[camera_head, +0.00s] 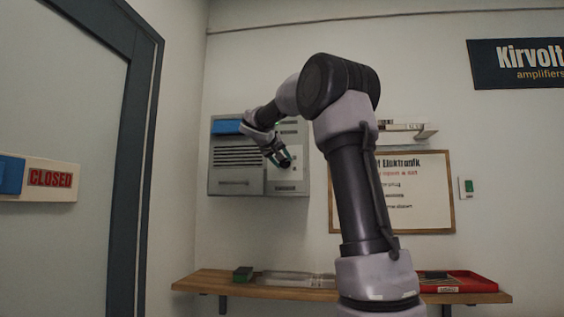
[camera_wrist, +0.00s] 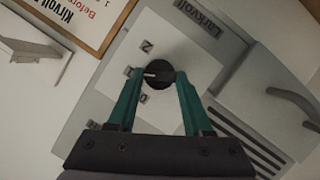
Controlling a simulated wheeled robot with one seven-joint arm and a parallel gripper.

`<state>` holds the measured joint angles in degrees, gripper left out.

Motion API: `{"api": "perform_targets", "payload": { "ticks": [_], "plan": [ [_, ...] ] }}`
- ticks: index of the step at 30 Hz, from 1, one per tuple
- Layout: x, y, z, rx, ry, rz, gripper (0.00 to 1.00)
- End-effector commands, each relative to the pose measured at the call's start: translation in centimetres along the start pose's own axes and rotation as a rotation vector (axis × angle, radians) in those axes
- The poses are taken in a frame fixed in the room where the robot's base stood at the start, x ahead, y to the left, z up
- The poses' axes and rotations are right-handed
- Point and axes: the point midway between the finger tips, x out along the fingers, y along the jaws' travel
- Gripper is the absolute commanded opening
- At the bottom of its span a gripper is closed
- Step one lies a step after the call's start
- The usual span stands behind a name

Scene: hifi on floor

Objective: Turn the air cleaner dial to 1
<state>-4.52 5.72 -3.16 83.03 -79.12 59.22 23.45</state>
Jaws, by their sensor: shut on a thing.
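The air cleaner (camera_head: 228,180) is a grey box on the wall with a vent grille; in the wrist view its casing (camera_wrist: 185,45) is marked "Larkvoll". Its round black dial (camera_wrist: 158,74) sits on a pale panel. My gripper (camera_wrist: 159,80) has its two teal fingers on either side of the dial, shut on it. The dial's white pointer line points left in the wrist view, between the "2" above and the "0" below. In the head view my gripper (camera_head: 278,156) covers the dial.
A wooden shelf (camera_head: 222,285) runs below, holding a green-and-black block (camera_head: 243,273), a clear tray and a red tray (camera_head: 470,282). A framed notice (camera_head: 425,218) and a small wall shelf (camera_head: 425,133) are to the right. A door (camera_head: 60,120) stands at left.

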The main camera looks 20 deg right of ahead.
Motion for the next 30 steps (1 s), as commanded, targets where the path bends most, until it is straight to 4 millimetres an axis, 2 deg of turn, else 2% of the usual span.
{"api": "perform_targets", "payload": {
  "ticks": [11, 12, 14, 15, 25, 30],
  "plan": [
    [0.0, -0.1, 0.1, 0.004, -0.002, -0.003, 0.00],
    [0.0, -0.1, 0.1, 0.004, -0.002, -0.003, 0.54],
    [0.0, -0.1, 0.1, 0.003, -0.002, -0.003, 0.77],
    [0.0, -0.1, 0.1, 0.003, -0.002, -0.002, 0.81],
    [-0.2, 0.0, 0.0, 0.003, 0.000, -0.002, 0.81],
    [-2.5, -0.1, 0.0, 0.004, 0.001, -0.005, 0.81]
  ]
}}
